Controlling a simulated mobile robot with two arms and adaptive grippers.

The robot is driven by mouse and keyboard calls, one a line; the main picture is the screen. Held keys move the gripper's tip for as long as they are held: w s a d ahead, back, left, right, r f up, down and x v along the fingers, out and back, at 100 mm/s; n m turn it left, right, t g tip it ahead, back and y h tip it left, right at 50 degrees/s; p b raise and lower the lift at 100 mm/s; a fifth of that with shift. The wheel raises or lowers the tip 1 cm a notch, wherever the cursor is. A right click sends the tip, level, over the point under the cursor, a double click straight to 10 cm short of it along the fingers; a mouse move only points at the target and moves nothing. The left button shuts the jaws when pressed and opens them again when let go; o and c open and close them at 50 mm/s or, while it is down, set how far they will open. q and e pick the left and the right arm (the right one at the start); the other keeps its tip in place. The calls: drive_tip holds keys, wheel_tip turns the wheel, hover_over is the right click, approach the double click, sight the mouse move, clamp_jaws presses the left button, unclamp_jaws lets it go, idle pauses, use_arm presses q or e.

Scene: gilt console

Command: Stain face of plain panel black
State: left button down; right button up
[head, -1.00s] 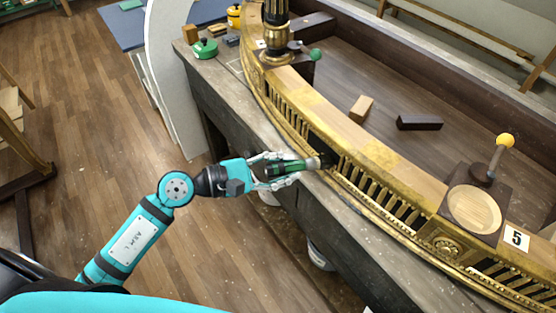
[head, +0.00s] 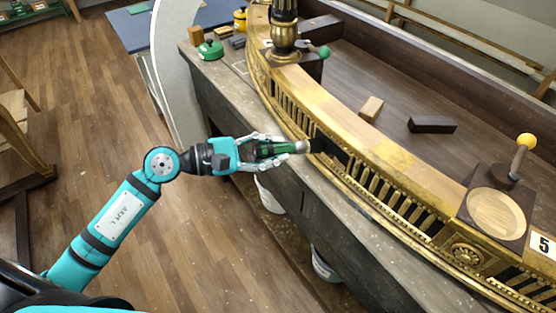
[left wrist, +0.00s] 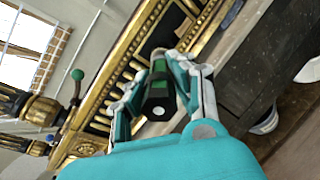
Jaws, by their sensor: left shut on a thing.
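My left gripper (head: 290,147) is shut on a green-handled brush (head: 268,151) with a pale metal collar and a dark tip. The brush lies nearly level, its tip pointing at the console's curved gilt front. The panel (head: 336,154) in that front is a dark, nearly black patch between gilt slatted sections; the brush tip is at its left end, and I cannot tell whether it touches. In the left wrist view the brush (left wrist: 160,92) sits between the fingers and partly covers the dark panel (left wrist: 164,32). My right gripper is not in view.
The gilt console front (head: 395,165) curves along the grey bench (head: 240,105). A round pale dish (head: 496,212) and yellow-knobbed handle (head: 526,141) stand right. Behind lie a tan block (head: 371,108) and a dark block (head: 432,125). A green lidded pot (head: 210,49) stands far left.

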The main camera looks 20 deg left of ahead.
use_arm(q)
drive_tip(key=shift+w+a, duration=0.3)
drive_tip(key=shift+a, duration=0.1)
drive_tip(key=shift+s+d+r, duration=0.1)
drive_tip(key=shift+r, duration=0.45)
drive_tip(key=shift+s+d+p, duration=1.45)
drive_tip(key=shift+s+d, duration=0.5)
drive_tip(key=shift+d, duration=0.6)
drive_tip(key=w+a+b, duration=0.1)
drive_tip(key=a+b, duration=0.1)
drive_tip(key=w+a+b, duration=0.2)
drive_tip(key=b, duration=0.1)
drive_tip(key=shift+w+f, duration=0.1)
drive_tip(key=shift+f, duration=0.1)
drive_tip(key=shift+w+a+r+b, duration=0.1)
drive_tip(key=shift+w+a+b, duration=0.35)
drive_tip(key=shift+a+b, duration=0.2)
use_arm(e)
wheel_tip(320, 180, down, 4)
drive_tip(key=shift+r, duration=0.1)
use_arm(q)
drive_tip(key=shift+r, duration=0.1)
